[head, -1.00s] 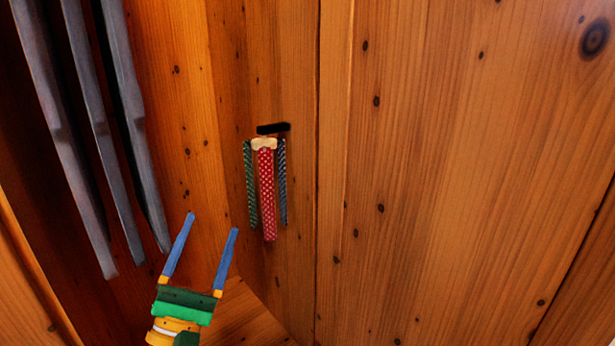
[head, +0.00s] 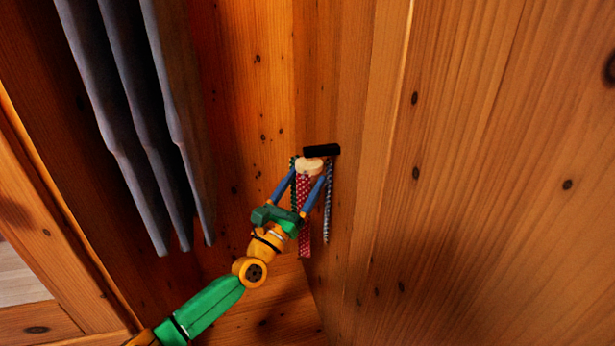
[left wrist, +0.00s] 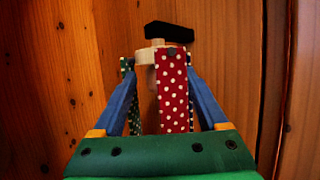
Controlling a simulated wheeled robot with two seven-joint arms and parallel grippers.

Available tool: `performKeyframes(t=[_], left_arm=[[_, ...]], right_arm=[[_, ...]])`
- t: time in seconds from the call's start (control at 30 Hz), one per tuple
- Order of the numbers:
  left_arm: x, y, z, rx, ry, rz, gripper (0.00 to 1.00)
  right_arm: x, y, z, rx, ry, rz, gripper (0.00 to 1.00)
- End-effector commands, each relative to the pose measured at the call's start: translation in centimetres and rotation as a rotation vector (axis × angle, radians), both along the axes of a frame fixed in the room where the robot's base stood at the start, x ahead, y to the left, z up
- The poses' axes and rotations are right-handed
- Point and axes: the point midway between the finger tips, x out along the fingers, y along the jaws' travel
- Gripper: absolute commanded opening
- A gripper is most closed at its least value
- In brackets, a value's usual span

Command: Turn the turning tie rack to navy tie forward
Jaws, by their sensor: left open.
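The turning tie rack has a pale round wooden hub (head: 309,165) under a black bracket (head: 322,150) on the wooden wall. A red tie with white dots (head: 304,240) hangs at the front, facing my left wrist camera (left wrist: 172,95). A dark green tie (left wrist: 127,68) hangs at the left, and a dark blue patterned tie (head: 328,215), apparently the navy one, hangs at the right. My left gripper (head: 307,175) is open, its blue fingers on either side of the red tie just below the hub. Contact cannot be told. My right gripper is out of view.
Several grey hanging garments (head: 150,130) fill the left side, clear of my left arm. A wooden side wall (head: 480,200) stands close on the right of the rack. The space below the rack looks free.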

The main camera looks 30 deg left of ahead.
Motion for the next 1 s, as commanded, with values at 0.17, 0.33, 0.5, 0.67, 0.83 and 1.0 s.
performKeyframes(t=[0.17, 0.33, 0.5, 0.67, 0.83, 1.0], left_arm=[[0.8, 0.1, 0.4, 0.001, 0.000, 0.000, 0.76], [0.9, 0.0, 0.4, 0.001, 0.001, -0.001, 0.76], [0.9, 0.0, 0.4, 0.001, 0.000, -0.001, 0.43], [0.9, 0.0, 0.4, 0.001, 0.000, -0.001, 0.00], [0.9, 0.0, 0.4, -0.001, 0.000, 0.004, 0.00], [0.9, -0.1, 0.7, -0.005, 0.001, 0.049, 0.00]], right_arm=[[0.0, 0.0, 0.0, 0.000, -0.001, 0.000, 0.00], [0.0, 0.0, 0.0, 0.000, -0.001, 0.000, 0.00], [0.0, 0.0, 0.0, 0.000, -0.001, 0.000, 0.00], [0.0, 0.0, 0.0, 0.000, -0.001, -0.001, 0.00], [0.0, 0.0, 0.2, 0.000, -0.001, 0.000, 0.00], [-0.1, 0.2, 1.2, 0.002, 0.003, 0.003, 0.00]])
